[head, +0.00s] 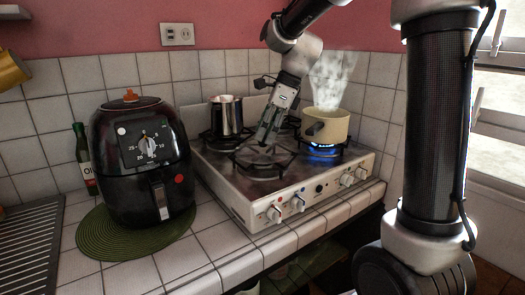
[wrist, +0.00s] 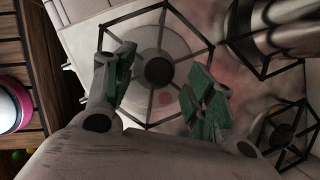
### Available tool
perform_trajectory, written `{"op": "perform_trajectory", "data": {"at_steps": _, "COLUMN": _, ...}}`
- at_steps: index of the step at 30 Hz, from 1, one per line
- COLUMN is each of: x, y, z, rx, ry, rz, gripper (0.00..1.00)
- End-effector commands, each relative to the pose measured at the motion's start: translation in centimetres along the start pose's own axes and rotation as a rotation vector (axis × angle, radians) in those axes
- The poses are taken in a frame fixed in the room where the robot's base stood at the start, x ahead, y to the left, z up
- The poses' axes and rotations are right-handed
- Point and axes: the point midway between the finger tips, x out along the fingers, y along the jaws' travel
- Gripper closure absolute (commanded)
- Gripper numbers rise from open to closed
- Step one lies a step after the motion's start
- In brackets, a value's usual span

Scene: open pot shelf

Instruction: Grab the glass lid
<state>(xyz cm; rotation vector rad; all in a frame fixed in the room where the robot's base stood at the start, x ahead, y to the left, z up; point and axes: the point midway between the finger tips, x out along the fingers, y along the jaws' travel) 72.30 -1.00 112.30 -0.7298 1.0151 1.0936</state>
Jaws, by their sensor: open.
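I cannot make out a glass lid in either view. My gripper (head: 268,132) hangs over the front left burner of the stove (head: 235,192), fingers pointing down. In the wrist view my gripper (wrist: 164,82) is open, its green-padded fingers apart over the burner grate (wrist: 157,32), with nothing between them. A cream pot (head: 328,124) stands on the lit back right burner, to the right of my gripper, steaming; whether it bears a lid is unclear.
A steel pot (head: 226,115) stands on the back left burner and shows in the wrist view (wrist: 285,28). A black air fryer (head: 140,165) sits on a green mat (head: 95,232). A dark shelf (head: 318,262) lies below the counter. A pinkish-white round thing (wrist: 10,108) shows beside wooden slats.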

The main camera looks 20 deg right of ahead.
Motion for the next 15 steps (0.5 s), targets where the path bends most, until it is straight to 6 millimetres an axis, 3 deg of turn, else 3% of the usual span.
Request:
{"op": "perform_trajectory", "data": {"at_steps": 4, "x": 1.52, "y": 0.07, "z": -0.01, "rx": -0.001, "ry": 0.000, "rz": 0.001, "gripper": 0.45}}
{"op": "perform_trajectory", "data": {"at_steps": 11, "x": 1.66, "y": 0.07, "z": 0.00, "rx": -0.001, "ry": 0.000, "rz": 0.000, "gripper": 0.45}}
{"op": "perform_trajectory", "data": {"at_steps": 15, "x": 1.65, "y": 0.07, "z": -0.01, "rx": -0.001, "ry": 0.000, "rz": 0.000, "gripper": 0.69}}
